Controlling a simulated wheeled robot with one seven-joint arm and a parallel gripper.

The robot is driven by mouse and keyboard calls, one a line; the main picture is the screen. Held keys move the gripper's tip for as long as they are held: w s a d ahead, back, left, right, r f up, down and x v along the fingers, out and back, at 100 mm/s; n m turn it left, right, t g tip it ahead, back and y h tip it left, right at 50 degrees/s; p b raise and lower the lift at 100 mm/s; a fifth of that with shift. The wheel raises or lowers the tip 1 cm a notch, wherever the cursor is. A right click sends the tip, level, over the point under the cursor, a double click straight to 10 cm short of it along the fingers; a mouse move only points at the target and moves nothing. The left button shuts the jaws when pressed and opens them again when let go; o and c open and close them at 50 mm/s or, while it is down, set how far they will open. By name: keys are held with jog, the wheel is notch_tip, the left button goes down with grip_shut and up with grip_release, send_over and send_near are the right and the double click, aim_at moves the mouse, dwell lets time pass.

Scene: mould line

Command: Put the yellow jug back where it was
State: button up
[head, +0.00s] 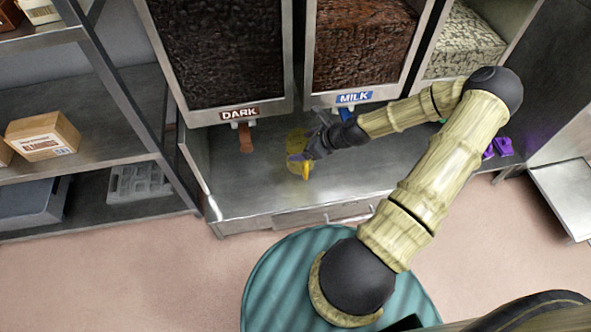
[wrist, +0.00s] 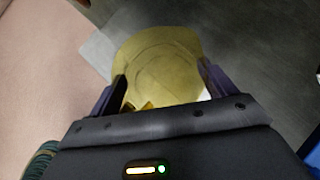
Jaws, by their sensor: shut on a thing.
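The yellow jug (head: 296,140) is at the metal counter below the dispensers, between the DARK and MILK spouts in the head view. My gripper (head: 301,158) reaches it from the right and is shut on it. In the wrist view the jug (wrist: 163,65) fills the space between the two dark purple fingers of my gripper (wrist: 162,92). The gripper hides part of the jug in the head view. I cannot tell whether the jug rests on the counter or hangs just above it.
Dispensers labelled DARK (head: 238,114) and MILK (head: 353,98) hang over the metal counter (head: 255,197); a third stands at right. A purple object (head: 499,147) is on the right of the counter. Shelves with a cardboard box (head: 42,137) and a grey mould tray (head: 138,181) stand at left.

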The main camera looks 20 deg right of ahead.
jog(key=shift+w, duration=0.3)
jog(key=shift+f+b, duration=1.85)
jog(key=shift+f, duration=1.25)
jog(key=shift+f+b, duration=1.15)
jog(key=shift+f, duration=0.7)
jog(key=shift+f, duration=0.15)
jog(key=o, duration=1.6)
